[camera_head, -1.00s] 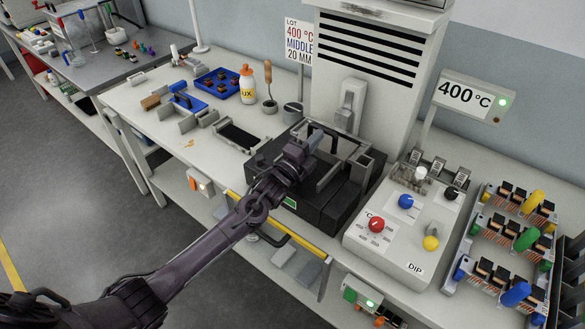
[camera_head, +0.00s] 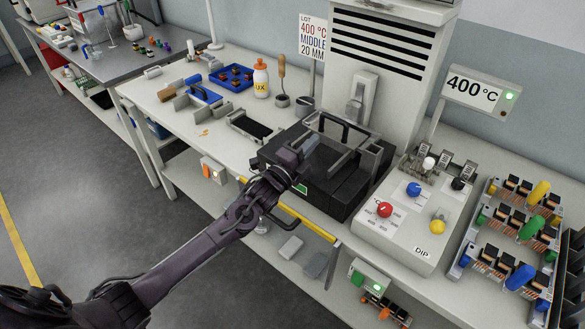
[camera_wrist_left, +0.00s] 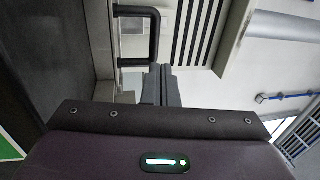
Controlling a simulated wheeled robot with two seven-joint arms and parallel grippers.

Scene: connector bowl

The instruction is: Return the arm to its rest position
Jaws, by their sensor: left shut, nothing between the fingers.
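My left arm (camera_head: 205,240) comes in from the lower left of the head view and reaches to the black dip machine (camera_head: 335,185). My left gripper (camera_head: 308,147) is shut and empty at the machine's front left, over or beside its top. In the left wrist view the closed fingers (camera_wrist_left: 163,85) point toward a black handle (camera_wrist_left: 155,38) and the vented white housing. I cannot tell whether the fingers touch anything. My right gripper is in neither view.
A control box (camera_head: 405,225) with coloured knobs stands right of the machine. Racks of coils (camera_head: 510,235) lie farther right. A yellow rail (camera_head: 305,222) runs along the front edge. The floor at left is clear.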

